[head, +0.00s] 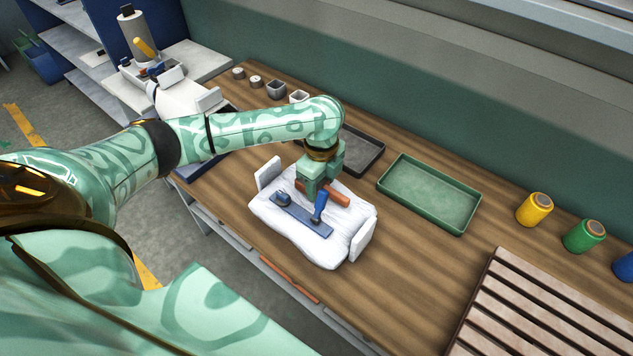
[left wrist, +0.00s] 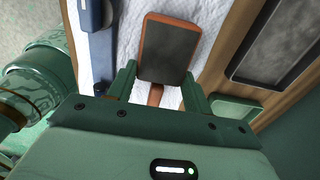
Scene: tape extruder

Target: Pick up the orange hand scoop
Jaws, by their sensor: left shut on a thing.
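The orange hand scoop (head: 337,196) lies over the white cloth-covered rest (head: 281,235) on the wooden bench. My left gripper (head: 314,189) reaches down onto it from above. In the left wrist view the scoop (left wrist: 166,48) has an orange rim around a dark grey face, and its thin handle runs between the fingers of my left gripper (left wrist: 158,82). The gripper is shut on the handle. In the head view the gripper hides part of the scoop. I cannot tell whether the scoop still touches the cloth. My right gripper is not in view.
A blue tool with an upright handle (head: 320,205) lies on the cloth close beside the scoop. White end plates flank the cloth. A green tray (head: 433,225) and a dark tray (head: 364,150) lie behind. A slatted rack (head: 540,318) and coloured spools (head: 534,210) are at right.

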